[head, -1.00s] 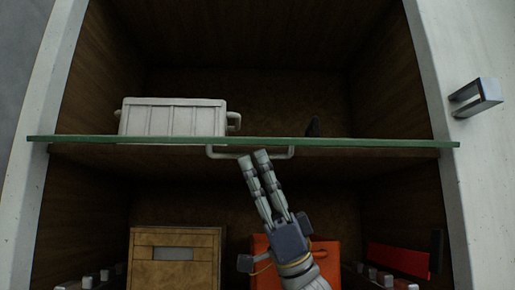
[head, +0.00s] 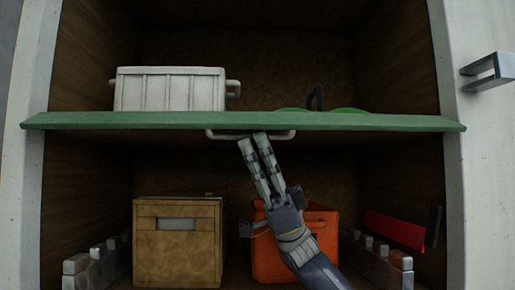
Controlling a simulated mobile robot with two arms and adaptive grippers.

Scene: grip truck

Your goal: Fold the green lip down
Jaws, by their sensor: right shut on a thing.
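The green lip (head: 350,121) is a long flat panel running across the middle of the truck compartment, seen nearly edge-on with its broad face tilted a little toward me. A pale bar handle (head: 283,135) hangs at its lower middle edge. My right gripper (head: 252,140) reaches up from below and is shut on this handle, its fingertips hiding part of the bar. My left gripper is not in view.
A white ribbed crate (head: 170,90) and green round things (head: 348,111) stand behind the lip above. Below are a brown box (head: 178,245), an orange bin (head: 275,258) and a red item (head: 396,231). A metal handle (head: 487,72) juts from the right frame.

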